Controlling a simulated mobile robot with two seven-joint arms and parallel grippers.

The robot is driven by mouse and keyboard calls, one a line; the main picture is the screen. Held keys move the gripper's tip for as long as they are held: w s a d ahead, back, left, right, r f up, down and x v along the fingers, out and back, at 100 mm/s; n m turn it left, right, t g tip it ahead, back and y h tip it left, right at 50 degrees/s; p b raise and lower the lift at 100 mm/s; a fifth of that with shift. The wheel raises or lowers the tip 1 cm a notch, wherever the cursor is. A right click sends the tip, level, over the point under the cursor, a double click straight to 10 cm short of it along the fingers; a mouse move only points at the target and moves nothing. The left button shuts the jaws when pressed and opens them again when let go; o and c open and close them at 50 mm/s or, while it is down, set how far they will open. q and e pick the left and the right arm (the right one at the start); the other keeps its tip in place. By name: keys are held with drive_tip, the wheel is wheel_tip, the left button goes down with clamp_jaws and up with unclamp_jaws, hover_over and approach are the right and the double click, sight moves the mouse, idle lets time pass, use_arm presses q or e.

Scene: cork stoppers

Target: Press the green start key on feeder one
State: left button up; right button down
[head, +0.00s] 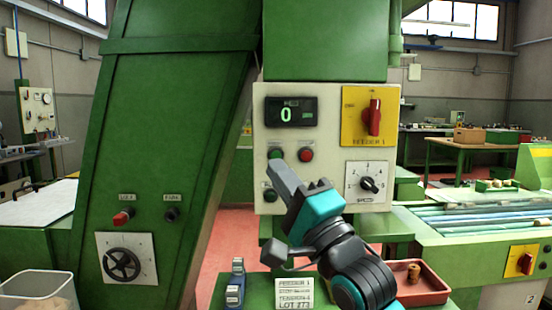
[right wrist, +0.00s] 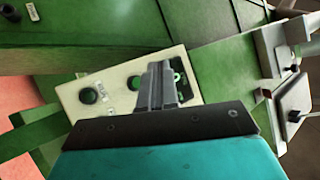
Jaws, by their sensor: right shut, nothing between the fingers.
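The cream control panel (head: 330,117) labelled FEEDER 1 faces me. Its green key (head: 276,152) shows left of the red key (head: 306,155), under a display (head: 291,112) reading 0. My right gripper (head: 274,168) is shut and empty. Its tips are just below the green key in the head view and hide part of it; I cannot tell whether they touch it. In the right wrist view, the shut fingers (right wrist: 157,75) lie in front of a cream plate (right wrist: 68,98) with dark-rimmed round parts. My left gripper is not in view.
On the panel are a red rotary switch (head: 373,118) on a yellow plate, a speed knob (head: 370,184) and a lower dark button (head: 270,193). A green chute (head: 165,110) stands left. A red tray (head: 428,284) with corks is lower right.

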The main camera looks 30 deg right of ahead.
sight(276, 156)
drive_tip(key=w+d, duration=0.4)
drive_tip(key=w, duration=0.2)
idle(1.2)
idle(0.8)
drive_tip(key=shift+w, duration=0.15)
drive_tip(key=shift+w+d, duration=0.15)
drive_tip(key=shift+w, duration=0.1)
